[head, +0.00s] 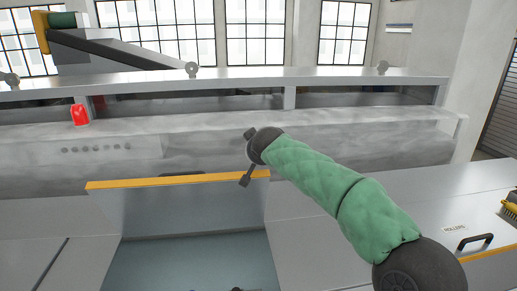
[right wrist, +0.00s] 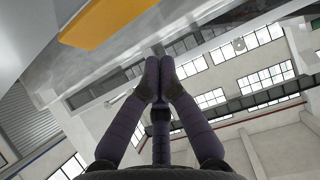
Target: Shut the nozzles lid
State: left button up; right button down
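A grey lid (head: 165,208) with a yellow edge strip stands raised in the middle of the head view, with a dark handle partly showing behind its top edge. No nozzles label is readable on it. Below it is an open compartment (head: 195,252) with a blue-grey floor. My right arm, in a green padded sleeve, reaches in from the right; its gripper (head: 247,158) is at the lid's right top corner; contact cannot be told. In the right wrist view its fingertips (right wrist: 160,70) are together with nothing seen between them, and the yellow strip (right wrist: 110,20) is at upper left. My left gripper is not seen.
A closed grey lid labelled ROLLERS (head: 455,228) with a dark handle (head: 475,241) is at right. Behind is a long grey machine bed (head: 330,150) with a rail and a red object (head: 80,115). Small dark items barely show at the compartment's bottom edge.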

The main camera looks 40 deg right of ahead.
jog(key=shift+w+d+f+p, duration=0.1)
jog(key=shift+w+f+p, duration=0.05)
jog(key=shift+f+p, duration=0.3)
jog(key=shift+w+d+f+p, duration=0.1)
jog(key=shift+f+p, duration=0.1)
jog(key=shift+f, duration=0.35)
jog(key=shift+s+a+f, duration=0.15)
jog(key=shift+s+a, duration=0.15)
jog(key=shift+s, duration=0.2)
jog(key=shift+s+a+f, duration=0.15)
jog(key=shift+s+a, duration=0.15)
jog(key=shift+s, duration=0.15)
jog(key=shift+f, duration=0.1)
jog(key=shift+w, duration=0.1)
